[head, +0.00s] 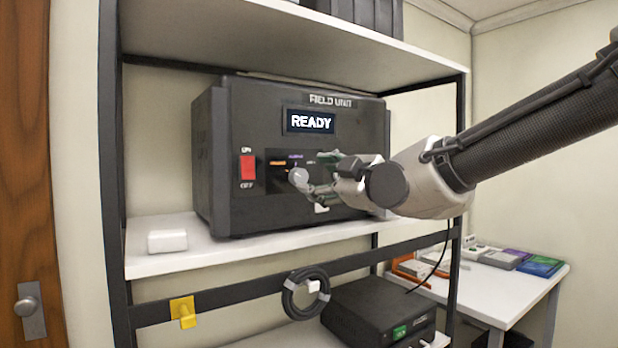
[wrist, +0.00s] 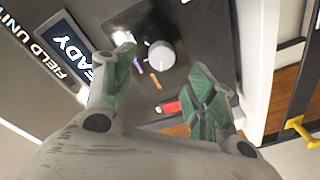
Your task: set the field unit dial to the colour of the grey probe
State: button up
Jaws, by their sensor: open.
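The field unit (head: 215,160) is a dark box on the middle shelf, with a screen (head: 311,121) reading READY. Its dial (head: 299,177) is a pale round knob, also in the wrist view (wrist: 160,54). Orange and purple marks and a whitish one sit around it; I cannot tell which mark it points to. My gripper (head: 320,178) is in front of the panel at the dial. In the wrist view its green-padded fingers (wrist: 160,62) are open, one on each side of the dial, with gaps to it. I cannot make out a grey probe.
A red ON/OFF switch (head: 247,167) is left of the dial. A white block (head: 167,240) lies on the shelf. Below are a yellow hook (head: 183,312), a black cable coil (head: 305,291) and another dark device (head: 375,312). A white table (head: 510,290) with coloured items stands right.

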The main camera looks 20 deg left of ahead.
aim_at(301, 176)
jog(key=x, duration=0.6)
jog(key=c, duration=1)
jog(key=shift+f, duration=0.1)
jog(key=shift+c, duration=0.2)
